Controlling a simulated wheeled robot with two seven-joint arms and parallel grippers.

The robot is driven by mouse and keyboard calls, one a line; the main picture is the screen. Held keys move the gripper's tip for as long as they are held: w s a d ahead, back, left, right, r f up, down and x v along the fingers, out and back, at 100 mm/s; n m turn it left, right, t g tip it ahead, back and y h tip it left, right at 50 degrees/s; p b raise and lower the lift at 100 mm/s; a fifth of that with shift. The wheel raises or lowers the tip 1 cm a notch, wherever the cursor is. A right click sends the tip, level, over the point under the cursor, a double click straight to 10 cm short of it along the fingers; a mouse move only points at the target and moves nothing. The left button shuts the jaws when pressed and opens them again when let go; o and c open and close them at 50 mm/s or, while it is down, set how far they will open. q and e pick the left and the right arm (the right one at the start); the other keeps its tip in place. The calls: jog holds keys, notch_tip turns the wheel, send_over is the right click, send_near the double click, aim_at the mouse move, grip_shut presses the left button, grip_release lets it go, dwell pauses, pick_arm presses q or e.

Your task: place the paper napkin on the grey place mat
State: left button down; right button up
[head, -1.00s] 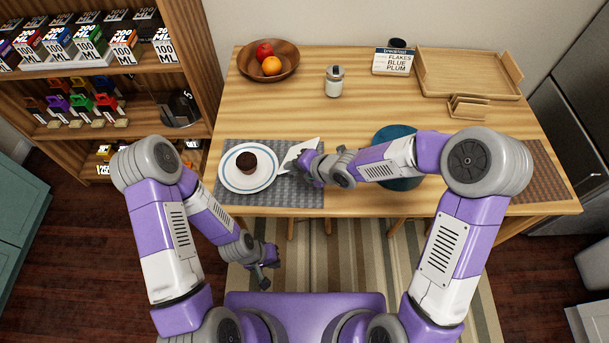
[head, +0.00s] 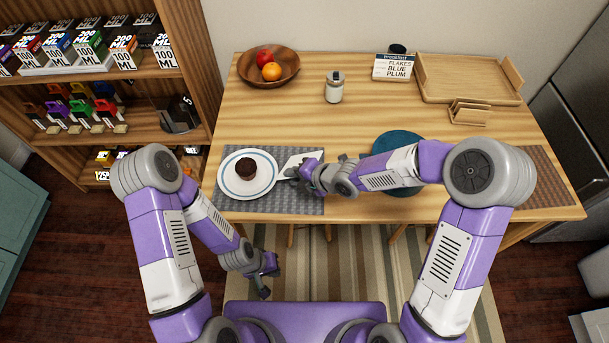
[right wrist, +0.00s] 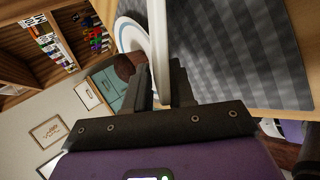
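The white paper napkin (head: 303,160) is over the grey place mat (head: 300,205), just right of the plate. My right gripper (head: 295,173) is shut on it. In the right wrist view the napkin (right wrist: 158,45) shows edge-on between the dark fingers of that gripper (right wrist: 162,92), with the checkered grey mat (right wrist: 235,60) beyond. I cannot tell whether the napkin touches the mat. My left gripper (head: 268,278) is open and empty, low in front of the table.
A white plate (head: 228,187) with a chocolate muffin (head: 246,169) stands on the mat's left part. A blue round plate or mat (head: 408,190) lies partly behind my right arm. A fruit bowl (head: 250,72), jar (head: 334,86) and wooden tray (head: 465,94) stand further back.

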jog(key=p+v, duration=0.4)
jog(key=v, duration=0.3)
jog(key=shift+r+p, duration=0.2)
jog(key=shift+p, duration=0.2)
jog(key=shift+d, duration=0.15)
notch_tip(320, 180, up, 8)
jog(key=s+d+p, duration=0.1)
jog(key=d+p, duration=0.1)
jog(key=p, duration=0.5)
jog(key=shift+s+p, duration=0.2)
jog(key=shift+p, duration=0.2)
